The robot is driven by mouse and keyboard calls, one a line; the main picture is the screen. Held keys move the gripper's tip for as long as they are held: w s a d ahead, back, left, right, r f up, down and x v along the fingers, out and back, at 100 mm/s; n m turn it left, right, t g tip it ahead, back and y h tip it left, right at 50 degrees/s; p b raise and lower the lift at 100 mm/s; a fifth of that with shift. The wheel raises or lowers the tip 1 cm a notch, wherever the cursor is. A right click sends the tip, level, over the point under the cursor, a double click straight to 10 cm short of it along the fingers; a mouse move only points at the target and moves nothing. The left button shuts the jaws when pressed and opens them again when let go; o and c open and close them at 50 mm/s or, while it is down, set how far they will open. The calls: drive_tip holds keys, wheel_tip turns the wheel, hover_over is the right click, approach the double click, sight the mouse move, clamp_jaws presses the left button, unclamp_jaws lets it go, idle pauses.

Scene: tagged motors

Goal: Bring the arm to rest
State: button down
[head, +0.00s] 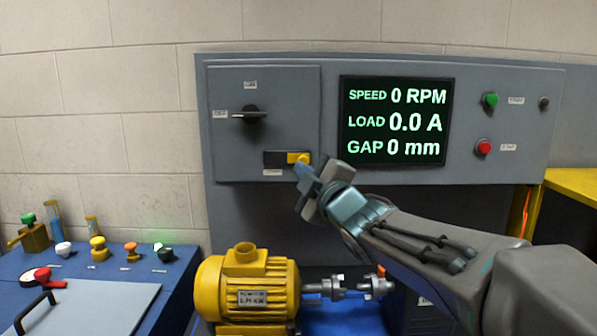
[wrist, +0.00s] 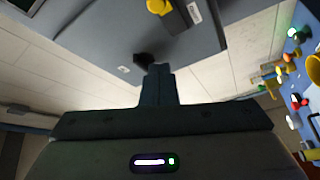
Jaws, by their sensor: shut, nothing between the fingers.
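My gripper (head: 304,172) is raised in front of the grey control panel (head: 225,165), just below and right of the yellow slider (head: 296,158) in the head view. Its fingers are together and empty, and they also show shut in the wrist view (wrist: 159,72). In the wrist view the yellow slider (wrist: 159,6) lies at the top edge, apart from the fingertips. The black rotary switch (wrist: 144,59) appears just beyond the fingertips there. In the head view that switch (head: 251,115) has its handle pointing left. My arm reaches in from the lower right.
A screen (head: 395,122) reads 0 RPM, 0.0 A and 0 mm. Green (head: 490,100) and red (head: 484,147) buttons are right of it. A yellow motor (head: 247,285) stands below the panel. A blue bench (head: 100,268) with several small parts is at left.

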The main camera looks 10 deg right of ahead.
drive_tip(key=shift+f, duration=0.1)
drive_tip(key=s+d+f+m+g+h+p, duration=0.25)
drive_tip(key=d+f+m+g+h, duration=0.2)
drive_tip(key=f+m, duration=0.3)
drive_tip(key=s+f+m+g+p, duration=0.1)
drive_tip(key=s+f+m+g, duration=0.3)
drive_tip(key=s+f, duration=0.5)
drive_tip(key=s+a+f+m+g+h, duration=0.1)
drive_tip(key=s+f+m+g, duration=0.4)
drive_tip(key=s, duration=0.8)
wheel_tip(320, 180, down, 4)
drive_tip(key=shift+s+f+g+p, duration=0.25)
drive_tip(key=shift+g+p, duration=0.15)
drive_tip(key=shift+g, duration=0.85)
drive_tip(key=shift+a, duration=0.1)
